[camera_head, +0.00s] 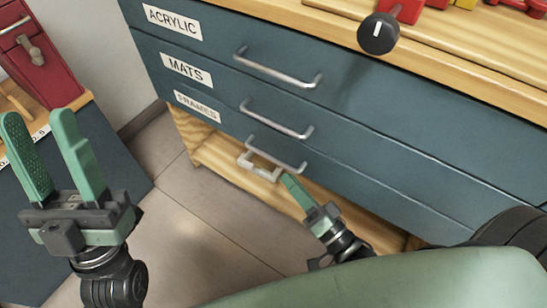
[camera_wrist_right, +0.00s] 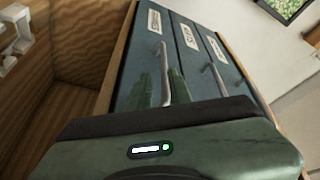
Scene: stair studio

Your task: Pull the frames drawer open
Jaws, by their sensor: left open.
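The frames drawer (camera_head: 370,185) is the lowest blue drawer of the cabinet, labelled FRAMES (camera_head: 197,106). Its front looks flush with the drawers above. Its metal bar handle (camera_head: 275,154) also shows in the right wrist view (camera_wrist_right: 163,70). My right gripper (camera_head: 288,182) is at this handle, reaching up from below right. In the right wrist view its green fingers lie on either side of the bar; whether they press on it is unclear. My left gripper (camera_head: 45,135) is open and empty, away from the cabinet at the left.
The MATS drawer (camera_head: 330,128) and ACRYLIC drawer (camera_head: 345,90) are above, both shut. A pale bracket-shaped object (camera_head: 258,168) is below the frames handle, over an open wooden shelf (camera_head: 215,155). A black knob (camera_head: 378,34) is at the worktop edge. Floor (camera_head: 190,210) is clear between the cabinets.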

